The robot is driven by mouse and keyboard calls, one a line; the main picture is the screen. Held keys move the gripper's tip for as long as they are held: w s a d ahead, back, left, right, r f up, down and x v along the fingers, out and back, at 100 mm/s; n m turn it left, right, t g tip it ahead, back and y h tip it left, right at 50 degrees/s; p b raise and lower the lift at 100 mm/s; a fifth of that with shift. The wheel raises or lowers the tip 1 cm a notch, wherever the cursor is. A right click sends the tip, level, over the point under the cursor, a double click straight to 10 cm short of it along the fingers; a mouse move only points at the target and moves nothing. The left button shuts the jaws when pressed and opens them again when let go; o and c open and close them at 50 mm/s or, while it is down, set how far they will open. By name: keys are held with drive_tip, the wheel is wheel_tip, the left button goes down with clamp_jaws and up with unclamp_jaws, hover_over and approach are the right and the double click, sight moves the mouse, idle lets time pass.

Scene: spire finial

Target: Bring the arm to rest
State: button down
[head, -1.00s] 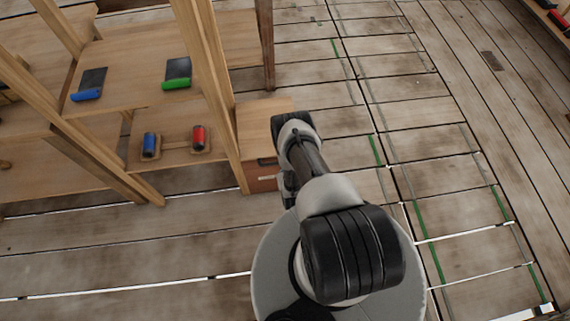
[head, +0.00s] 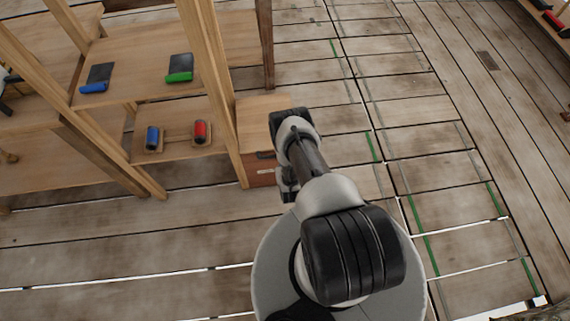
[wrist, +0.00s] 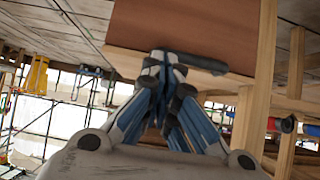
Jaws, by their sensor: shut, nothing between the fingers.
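My arm (head: 310,160) shows in the head view, bent above my round grey base and reaching toward the wooden drawer box. My gripper is hidden there. In the wrist view my gripper (wrist: 163,58) is shut and empty, its blue and grey fingers drawn together. The fingertips appear in front of the reddish-brown front of the box (wrist: 200,30); I cannot tell whether they touch it. A dark bar, perhaps the box's handle (wrist: 203,64), shows just right of the fingertips.
A wooden shelf frame (head: 208,75) stands close left of the arm. It holds a blue-handled tool (head: 94,87), a green-handled tool (head: 179,76), and a holder with a blue cylinder (head: 152,138) and a red one (head: 200,132). The plank floor (head: 440,170) at right is open.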

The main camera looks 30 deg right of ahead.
drive_tip(key=s+a+f+b, duration=0.1)
drive_tip(key=s+a+f, duration=0.2)
drive_tip(key=s+f, duration=0.2)
drive_tip(key=shift+s+b, duration=0.3)
drive_tip(key=shift+s, duration=0.25)
